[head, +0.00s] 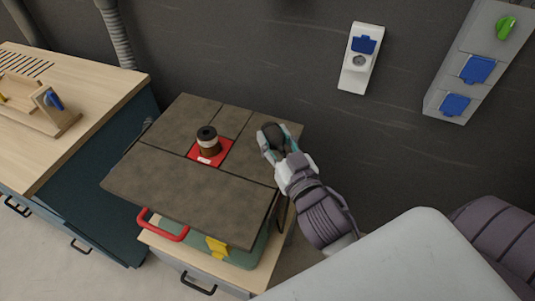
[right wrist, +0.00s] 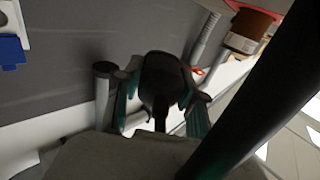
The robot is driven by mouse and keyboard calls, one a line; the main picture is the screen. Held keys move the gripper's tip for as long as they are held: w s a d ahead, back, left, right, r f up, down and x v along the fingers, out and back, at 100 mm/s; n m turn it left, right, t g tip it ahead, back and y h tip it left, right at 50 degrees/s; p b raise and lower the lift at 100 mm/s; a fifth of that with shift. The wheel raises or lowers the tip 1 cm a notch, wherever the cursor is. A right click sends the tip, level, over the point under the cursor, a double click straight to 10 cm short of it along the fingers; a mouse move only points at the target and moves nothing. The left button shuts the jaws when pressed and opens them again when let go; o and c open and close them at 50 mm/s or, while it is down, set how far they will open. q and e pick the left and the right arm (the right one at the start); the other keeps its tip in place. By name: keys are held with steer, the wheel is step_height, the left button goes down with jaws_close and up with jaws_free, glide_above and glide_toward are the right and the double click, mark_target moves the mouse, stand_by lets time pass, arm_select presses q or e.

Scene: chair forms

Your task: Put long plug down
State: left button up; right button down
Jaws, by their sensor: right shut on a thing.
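My right gripper (head: 273,143) is over the right back part of the brown-grey slab top (head: 150,182). It is shut on a dark, rounded thing, which I take to be the long plug (head: 271,131). In the right wrist view, the dark plug (right wrist: 160,84) sits between the green-edged fingers, and its far end is hard to make out. I cannot tell whether it touches the slab. My left gripper is not in view.
A brown, cream and black cylinder (head: 208,142) stands on a red plate (head: 225,150) left of my right gripper. A white wall socket (head: 350,80) and a grey panel (head: 490,50) are on the wall. A wooden-topped workbench (head: 105,82) stands at left. The slab's front is clear.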

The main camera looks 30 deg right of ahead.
mark_target(268, 165)
steer(key=shift+w+a+f, duration=0.35)
steer(key=shift+w+a, duration=0.1)
steer(key=shift+a, duration=0.1)
step_height(268, 165, down, 4)
steer(key=shift+f, duration=0.1)
steer(key=shift+f+b, duration=0.6)
steer(key=c, duration=0.7)
jaws_free()
steer(key=shift+o, duration=0.2)
steer(key=shift+r, duration=0.15)
